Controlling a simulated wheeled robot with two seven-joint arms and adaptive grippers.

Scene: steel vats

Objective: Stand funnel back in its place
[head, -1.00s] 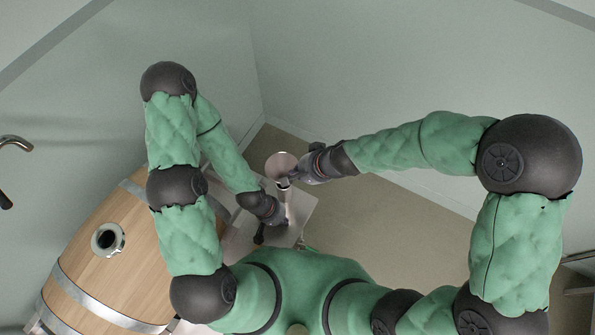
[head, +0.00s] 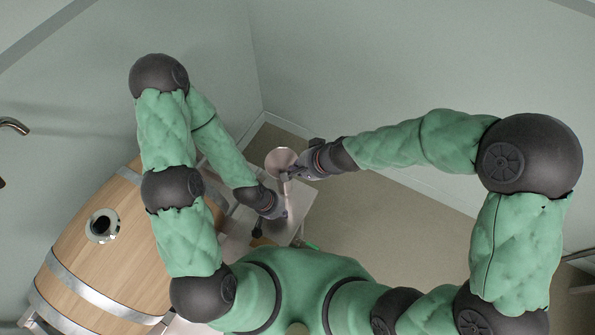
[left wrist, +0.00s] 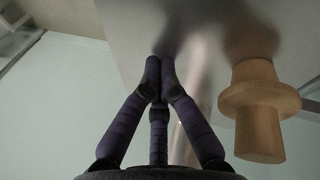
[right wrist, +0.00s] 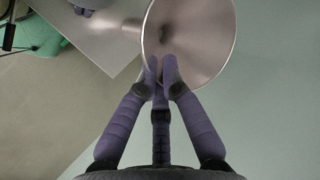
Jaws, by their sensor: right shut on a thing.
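The funnel (head: 281,159) is a pale metal cone with its wide mouth up, seen in the head view. My right gripper (head: 296,173) is shut on its rim. In the right wrist view the funnel's bowl (right wrist: 200,35) fills the top, with the right fingertips (right wrist: 161,68) at its near edge. My left gripper (head: 284,211) is below the funnel in the head view, by the steel top (head: 297,202). In the left wrist view its fingertips (left wrist: 160,68) are together, with nothing visible between them. Whether the funnel's lower end touches anything is unclear.
A wooden bung (left wrist: 258,110) stands right of the left fingers in the left wrist view. A large wooden barrel (head: 105,265) with steel hoops lies at the left, and a tap (head: 14,126) is at the left edge. Open floor (head: 385,215) lies to the right.

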